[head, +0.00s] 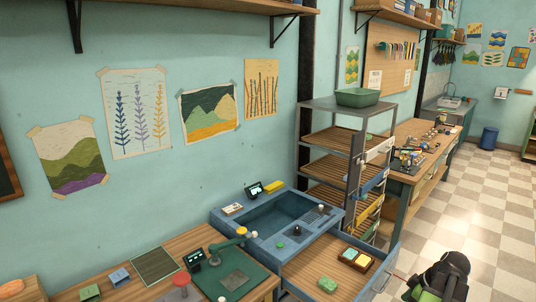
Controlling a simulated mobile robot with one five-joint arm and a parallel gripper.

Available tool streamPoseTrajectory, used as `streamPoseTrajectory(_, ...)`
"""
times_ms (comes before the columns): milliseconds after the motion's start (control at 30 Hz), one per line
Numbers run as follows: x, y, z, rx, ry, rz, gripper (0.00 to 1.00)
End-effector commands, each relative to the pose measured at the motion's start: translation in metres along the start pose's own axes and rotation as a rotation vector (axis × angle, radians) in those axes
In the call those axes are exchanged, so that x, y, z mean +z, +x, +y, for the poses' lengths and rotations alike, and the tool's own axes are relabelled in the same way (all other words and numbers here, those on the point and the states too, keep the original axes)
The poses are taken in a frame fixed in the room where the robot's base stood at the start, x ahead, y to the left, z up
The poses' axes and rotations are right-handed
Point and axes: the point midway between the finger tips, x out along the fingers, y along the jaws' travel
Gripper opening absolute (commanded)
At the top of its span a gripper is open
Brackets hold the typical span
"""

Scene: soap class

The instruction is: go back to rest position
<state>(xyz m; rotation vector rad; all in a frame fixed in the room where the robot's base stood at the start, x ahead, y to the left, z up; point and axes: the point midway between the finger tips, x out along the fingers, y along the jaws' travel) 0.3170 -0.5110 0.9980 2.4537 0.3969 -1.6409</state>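A black, rounded part of my arm, with my gripper (440,277), shows at the bottom right, over the checkered floor. Its fingers cannot be made out, and a little green shows around it. It is to the right of the open, wood-bottomed drawer (312,265) and apart from it. In the drawer are a green soap-like block (327,285) and a small wooden tray (356,258) with yellow and green pieces.
A blue sink unit (240,222) stands behind the drawer. A wooden bench (215,240) with a green mat (232,283) is at the left. A rack (330,168) and workbench (420,140) stand behind. The floor (490,215) at right is clear.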

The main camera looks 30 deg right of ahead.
Motion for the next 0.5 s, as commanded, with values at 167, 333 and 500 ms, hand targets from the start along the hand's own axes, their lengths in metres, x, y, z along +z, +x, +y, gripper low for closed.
streamPoseTrajectory(167, -0.024, 0.020, -0.008, -0.021, 0.027, -0.023, 0.71)
streamPoseTrajectory(333, -0.058, 0.045, -0.024, -0.046, 0.054, -0.055, 0.71)
streamPoseTrajectory(500, -0.107, 0.081, -0.053, -0.072, 0.088, -0.104, 0.71)
